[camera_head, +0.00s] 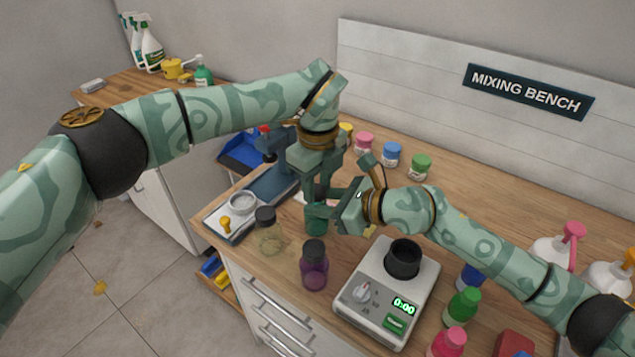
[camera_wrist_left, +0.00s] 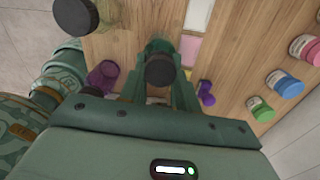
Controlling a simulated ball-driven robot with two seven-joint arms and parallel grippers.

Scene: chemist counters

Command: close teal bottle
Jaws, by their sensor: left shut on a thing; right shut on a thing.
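The teal bottle (camera_head: 316,222) stands upright on the wooden bench, partly covered by the grippers. My right gripper (camera_head: 322,210) comes in from the right and is shut on the bottle's body. My left gripper (camera_head: 318,178) points down from above and is shut on a dark round cap (camera_wrist_left: 160,70), seen between its fingers in the left wrist view. The teal bottle (camera_wrist_left: 156,46) shows just behind and below the cap there. Whether the cap touches the bottle's neck is hidden.
A clear jar with dark lid (camera_head: 268,238) and a purple bottle with dark lid (camera_head: 314,272) stand close in front. A scale (camera_head: 365,312) with a black cup (camera_head: 403,258) is at the right. Several coloured-lid jars, one green (camera_head: 420,167), stand at the back.

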